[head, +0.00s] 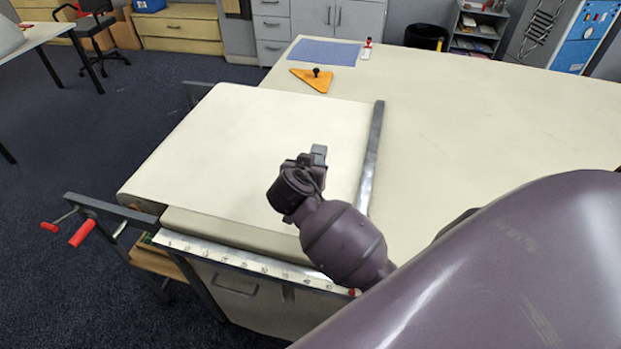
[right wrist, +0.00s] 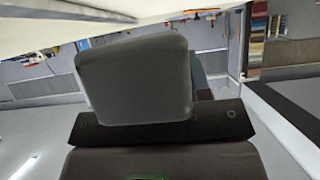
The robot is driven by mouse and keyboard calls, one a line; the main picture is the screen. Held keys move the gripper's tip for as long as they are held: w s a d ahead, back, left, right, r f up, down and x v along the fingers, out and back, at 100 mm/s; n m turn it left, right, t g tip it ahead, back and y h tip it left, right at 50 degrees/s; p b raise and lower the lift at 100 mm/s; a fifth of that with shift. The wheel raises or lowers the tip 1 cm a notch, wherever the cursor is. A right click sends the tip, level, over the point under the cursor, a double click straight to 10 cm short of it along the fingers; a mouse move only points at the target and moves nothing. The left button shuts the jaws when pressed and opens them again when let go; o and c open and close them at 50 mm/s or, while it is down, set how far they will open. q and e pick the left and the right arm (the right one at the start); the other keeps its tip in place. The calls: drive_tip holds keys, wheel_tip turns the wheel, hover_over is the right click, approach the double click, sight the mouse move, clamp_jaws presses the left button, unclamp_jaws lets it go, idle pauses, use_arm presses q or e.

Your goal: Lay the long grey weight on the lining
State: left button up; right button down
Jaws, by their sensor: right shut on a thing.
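The long grey weight (head: 371,155) is a narrow grey bar along the right edge of the cream lining (head: 240,140). Its near end runs behind my purple right arm, so I cannot tell whether it rests flat or is slightly raised. The lining spreads over the table's left end. My right gripper (right wrist: 135,75) shows in the right wrist view as a dark base with a broad grey block in front. It is shut, but the grip itself is hidden. In the head view my right arm reaches over the lining's near right part. My left gripper is not in view.
An orange triangle (head: 308,80) with a black knob and a blue sheet (head: 324,52) lie at the back of the table (head: 480,120). A metal strip (head: 245,262) runs along the near edge. Red crank handles (head: 82,233) stick out left. The table's right side is clear.

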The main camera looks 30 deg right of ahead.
drive_tip(key=shift+f, duration=1.75)
drive_tip(key=shift+f, duration=0.15)
drive_tip(key=shift+f+b, duration=0.15)
drive_tip(key=shift+b, duration=0.15)
drive_tip(key=shift+s+f, duration=0.3)
drive_tip(key=shift+f, duration=0.15)
drive_tip(key=c, duration=0.6)
unclamp_jaws()
drive_tip(key=shift+f, duration=0.2)
drive_tip(key=shift+o, duration=0.2)
drive_tip(key=shift+a, duration=0.1)
drive_tip(key=shift+r, duration=0.45)
drive_tip(key=shift+a+r, duration=0.25)
drive_tip(key=v, duration=1.1)
drive_tip(key=shift+r, duration=0.5)
